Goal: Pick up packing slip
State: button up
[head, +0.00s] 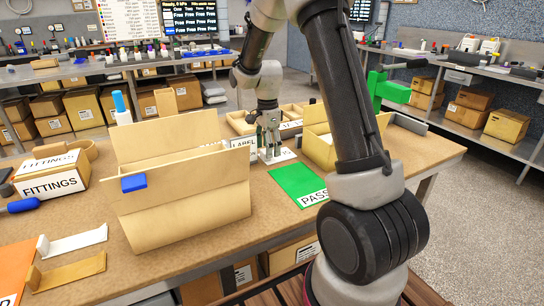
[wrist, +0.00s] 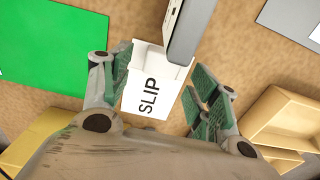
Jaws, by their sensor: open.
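The packing slip is a white paper with "SLIP" printed on it. In the wrist view the slip (wrist: 148,92) lies on the brown bench top, between my two green-padded fingers. My gripper (wrist: 155,95) is open and points down over the slip, with one finger on each side. A grey block-like object (wrist: 188,28) overlaps the slip's upper right corner in this view. In the head view my gripper (head: 269,150) hangs low over the bench, and the white slip (head: 284,155) shows partly behind the fingers. I cannot tell whether the fingertips touch the bench.
A green PASS card (head: 300,183) lies close by. A large open cardboard box (head: 185,205) stands to the left, and another open carton (head: 320,148) to the right. A FITTINGS box (head: 50,182) sits at the far left. A wooden tray (wrist: 262,115) is right of my gripper.

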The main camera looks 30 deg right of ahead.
notch_tip(320, 180, down, 2)
jog(key=shift+c, duration=0.4)
jog(key=c, duration=0.8)
